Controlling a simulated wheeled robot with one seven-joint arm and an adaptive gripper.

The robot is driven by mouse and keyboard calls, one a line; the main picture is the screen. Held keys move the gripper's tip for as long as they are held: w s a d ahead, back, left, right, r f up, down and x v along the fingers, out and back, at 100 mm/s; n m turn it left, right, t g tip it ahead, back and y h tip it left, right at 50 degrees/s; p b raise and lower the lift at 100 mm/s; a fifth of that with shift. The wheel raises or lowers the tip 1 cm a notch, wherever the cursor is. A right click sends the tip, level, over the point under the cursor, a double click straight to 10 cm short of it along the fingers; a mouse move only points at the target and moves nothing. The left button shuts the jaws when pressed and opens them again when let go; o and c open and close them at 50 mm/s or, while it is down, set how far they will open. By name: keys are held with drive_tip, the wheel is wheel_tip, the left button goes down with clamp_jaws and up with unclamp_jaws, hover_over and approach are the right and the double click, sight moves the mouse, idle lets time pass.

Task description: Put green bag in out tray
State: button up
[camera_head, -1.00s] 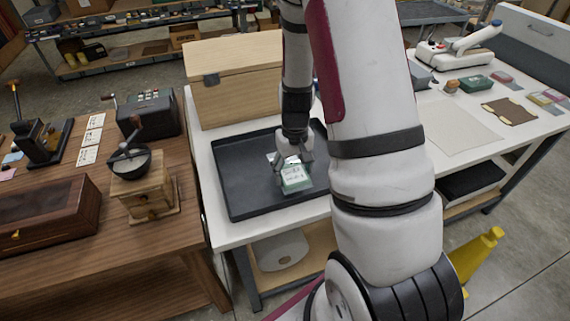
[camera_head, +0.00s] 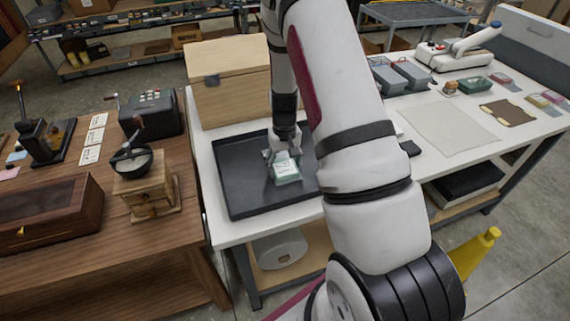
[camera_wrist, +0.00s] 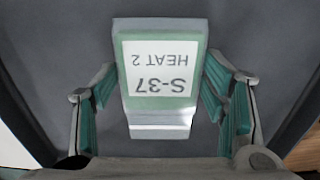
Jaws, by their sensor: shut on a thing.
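The green bag (camera_head: 287,178) is a small pale-green block with a white label; the wrist view shows the label upside down, reading "S-37 HEAT 2" (camera_wrist: 160,75). My gripper (camera_head: 283,157) is shut on the bag, with a teal-padded finger on each side in the wrist view (camera_wrist: 165,105). The bag is within the outline of the black tray (camera_head: 239,205) on the white table. I cannot tell whether its underside touches the tray floor.
A light wooden box (camera_head: 232,90) stands behind the tray. A brown table with a coffee mill (camera_head: 146,190) is to the left. Grey bins (camera_head: 390,78), a green item (camera_head: 475,86) and a pale mat (camera_head: 448,132) lie to the right. The tray's left part is clear.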

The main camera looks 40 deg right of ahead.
drive_tip(key=shift+f, duration=0.15)
drive_tip(key=o, duration=1.3)
drive_tip(key=shift+c, duration=0.2)
